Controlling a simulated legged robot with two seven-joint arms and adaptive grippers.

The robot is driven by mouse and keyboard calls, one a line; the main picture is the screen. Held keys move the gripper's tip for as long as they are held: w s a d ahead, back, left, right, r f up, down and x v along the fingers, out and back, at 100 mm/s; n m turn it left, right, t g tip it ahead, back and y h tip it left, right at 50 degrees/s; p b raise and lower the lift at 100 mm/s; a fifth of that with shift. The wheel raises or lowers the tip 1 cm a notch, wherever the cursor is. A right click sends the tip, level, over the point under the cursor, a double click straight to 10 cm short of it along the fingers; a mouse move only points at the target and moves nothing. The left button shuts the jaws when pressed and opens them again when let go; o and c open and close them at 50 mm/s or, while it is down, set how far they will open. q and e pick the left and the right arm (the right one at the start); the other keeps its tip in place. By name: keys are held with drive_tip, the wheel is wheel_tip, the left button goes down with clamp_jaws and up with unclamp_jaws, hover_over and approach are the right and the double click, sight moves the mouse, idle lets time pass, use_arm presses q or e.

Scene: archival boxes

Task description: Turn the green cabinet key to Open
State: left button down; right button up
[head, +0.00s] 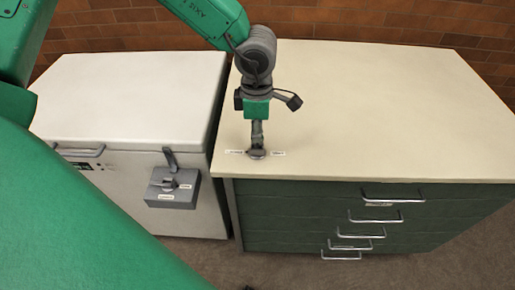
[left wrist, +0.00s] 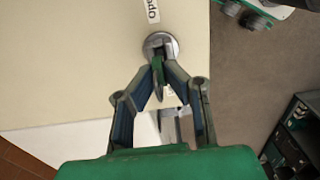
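The green key (left wrist: 158,69) stands in a round grey lock plate (left wrist: 161,44) on the cream top of the green cabinet (head: 390,110), near its front left corner. My left gripper (head: 257,146) points down over the lock in the head view. In the left wrist view its fingertips (left wrist: 159,73) are drawn together on both sides of the key and appear to touch it. In the head view the gripper hides most of the key. Small white labels lie left (head: 235,152) and right (head: 278,153) of the lock; their words are too small to read. My right gripper is out of view.
A white chest (head: 130,95) stands close at the left of the cabinet, with a grey latch box (head: 172,188) on its front. Several metal drawer handles (head: 393,197) stick out from the cabinet front. The cabinet top is otherwise clear. A brick wall (head: 300,15) runs behind.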

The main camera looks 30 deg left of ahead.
use_arm(q)
drive_tip(key=n+p, duration=0.1)
drive_tip(key=n, duration=0.2)
drive_tip(key=shift+r, duration=0.1)
drive_tip(key=n, duration=0.3)
drive_tip(key=shift+n, duration=0.4)
drive_tip(key=n, duration=0.2)
drive_tip(key=shift+n, duration=0.3)
drive_tip(key=n, duration=0.4)
